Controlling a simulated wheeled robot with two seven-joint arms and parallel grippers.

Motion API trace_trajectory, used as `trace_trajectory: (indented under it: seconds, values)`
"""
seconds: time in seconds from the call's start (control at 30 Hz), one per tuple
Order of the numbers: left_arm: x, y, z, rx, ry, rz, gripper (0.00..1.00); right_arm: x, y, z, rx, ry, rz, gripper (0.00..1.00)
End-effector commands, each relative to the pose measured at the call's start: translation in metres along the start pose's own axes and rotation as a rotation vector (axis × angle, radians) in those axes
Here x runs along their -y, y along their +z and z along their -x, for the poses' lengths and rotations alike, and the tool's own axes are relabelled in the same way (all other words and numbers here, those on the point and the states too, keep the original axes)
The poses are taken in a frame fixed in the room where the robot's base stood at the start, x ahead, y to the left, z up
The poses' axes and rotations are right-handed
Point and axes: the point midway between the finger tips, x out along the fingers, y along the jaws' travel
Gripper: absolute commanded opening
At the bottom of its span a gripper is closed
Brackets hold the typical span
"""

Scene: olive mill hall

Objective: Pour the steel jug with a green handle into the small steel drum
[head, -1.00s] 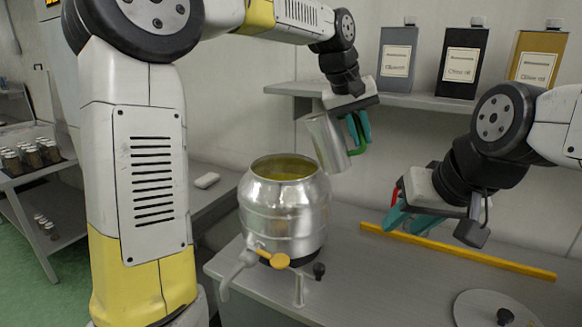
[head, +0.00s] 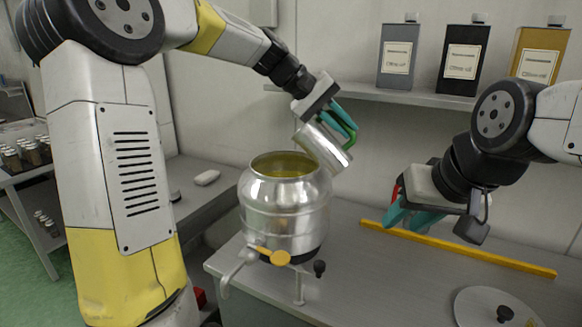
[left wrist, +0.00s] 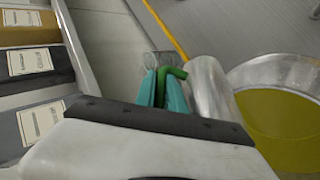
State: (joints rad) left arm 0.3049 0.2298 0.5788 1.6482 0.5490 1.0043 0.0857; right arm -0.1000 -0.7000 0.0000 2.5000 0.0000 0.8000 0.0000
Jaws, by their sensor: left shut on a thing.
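The steel jug (head: 322,148) is tilted, with its mouth end at the upper left, over the right rim of the small steel drum (head: 285,210). My left gripper (head: 348,128) is shut on the jug's green handle (head: 341,137). In the left wrist view, the teal fingers of my left gripper (left wrist: 164,90) close around the green handle (left wrist: 172,74), with the jug (left wrist: 209,88) beside the drum's rim (left wrist: 240,90). The drum is open and holds yellow-green oil. No stream is visible. My right gripper (head: 408,215) hangs above the bench; whether its teal fingers are apart is unclear.
The drum has a tap with a yellow lever (head: 272,257) and stands on the bench. A yellow bar (head: 470,252) lies behind my right gripper. A round lid (head: 495,308) lies front right. Oil tins (head: 462,60) stand on a shelf (head: 400,97).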

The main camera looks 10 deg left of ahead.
Motion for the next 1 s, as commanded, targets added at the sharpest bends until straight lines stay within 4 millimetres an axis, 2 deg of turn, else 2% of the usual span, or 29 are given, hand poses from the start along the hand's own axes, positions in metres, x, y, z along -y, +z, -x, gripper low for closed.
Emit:
trace_trajectory:
  seconds: [0.4, 1.0]
  values:
    - [0.008, -0.001, -0.002, 0.018, 0.092, 0.037, 0.00, 0.000, 0.000, 0.000, 0.000, 0.000, 0.000, 0.36]
    - [0.010, -0.004, 0.003, 0.037, 0.177, 0.071, 0.00, 0.000, 0.000, 0.000, 0.000, 0.000, 0.000, 0.36]
